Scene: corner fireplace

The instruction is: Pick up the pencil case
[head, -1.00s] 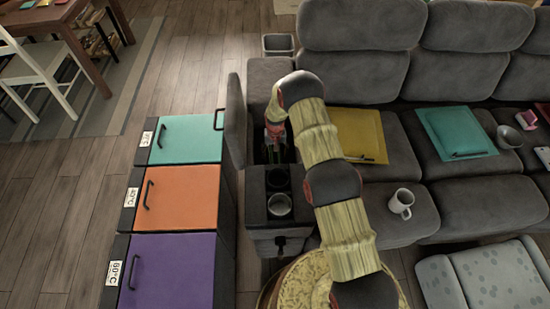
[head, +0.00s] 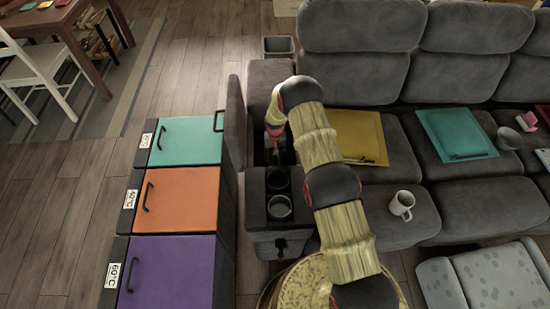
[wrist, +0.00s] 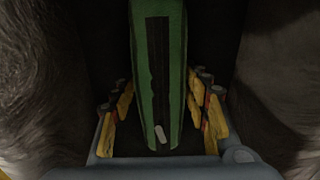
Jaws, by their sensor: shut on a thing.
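The pencil case (wrist: 159,60) is green with a dark zip strip and a pale zip pull. In the wrist view it stands on its narrow side between the yellow finger pads of my gripper (wrist: 163,112), which is shut on it. In the head view my gripper (head: 274,145) reaches down into the open storage compartment in the sofa's console. The case's lower part and the compartment floor are dark, and my arm hides part of the opening.
The raised console lid (head: 235,122) stands at the compartment's left. Two cup holders (head: 279,206) lie in front. A yellow folder (head: 360,135), a teal folder (head: 457,134) and a white mug (head: 402,204) rest on the sofa. Coloured-lid bins (head: 175,198) stand left.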

